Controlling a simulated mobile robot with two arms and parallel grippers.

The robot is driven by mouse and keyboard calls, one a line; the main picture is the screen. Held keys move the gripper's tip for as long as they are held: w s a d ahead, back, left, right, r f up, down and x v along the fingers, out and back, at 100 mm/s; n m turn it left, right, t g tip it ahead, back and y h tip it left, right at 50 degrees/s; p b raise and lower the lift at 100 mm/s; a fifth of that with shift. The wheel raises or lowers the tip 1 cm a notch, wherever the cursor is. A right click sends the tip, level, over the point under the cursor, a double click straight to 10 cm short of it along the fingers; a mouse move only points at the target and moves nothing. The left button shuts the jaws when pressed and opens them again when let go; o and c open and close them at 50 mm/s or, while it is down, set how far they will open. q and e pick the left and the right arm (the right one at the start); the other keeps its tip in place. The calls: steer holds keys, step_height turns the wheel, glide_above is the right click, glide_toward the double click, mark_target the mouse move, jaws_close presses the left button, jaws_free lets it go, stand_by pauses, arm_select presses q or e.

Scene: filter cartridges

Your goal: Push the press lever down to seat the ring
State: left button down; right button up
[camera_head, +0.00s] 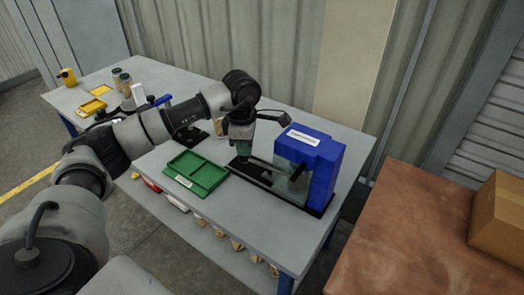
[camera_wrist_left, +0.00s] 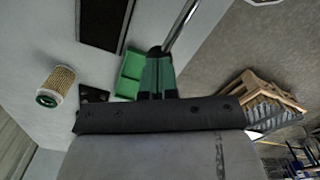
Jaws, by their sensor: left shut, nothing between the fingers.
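The blue press (camera_head: 318,165) stands on a dark base at the right of the grey table. Its metal lever (camera_head: 268,165) reaches out to the left, close to level; in the left wrist view the bare rod (camera_wrist_left: 180,25) runs up from the fingertips. My left gripper (camera_head: 243,157) is shut and empty, pointing down at the lever's outer end. The fingertips (camera_wrist_left: 158,52) look right at the rod, but I cannot tell whether they touch it. I cannot make out the ring. My right gripper is out of view.
A green tray (camera_head: 182,182) lies left of the press. A pleated cartridge with a green end (camera_wrist_left: 57,85) shows in the left wrist view. Yellow items and canisters (camera_head: 121,80) stand at the table's far left. A brown table with a cardboard box (camera_head: 500,215) is at right.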

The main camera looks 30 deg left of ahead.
arm_select(q)
steer(key=shift+a+f, duration=0.1)
steer(key=shift+f, duration=0.15)
steer(key=shift+f+b, duration=0.4)
steer(key=shift+r, duration=0.1)
steer(key=shift+a+r+p, duration=0.1)
steer(key=shift+r+p, duration=0.8)
steer(key=shift+r, duration=0.25)
step_height(320, 180, up, 10)
steer(key=p, duration=0.6)
steer(key=shift+f, duration=0.2)
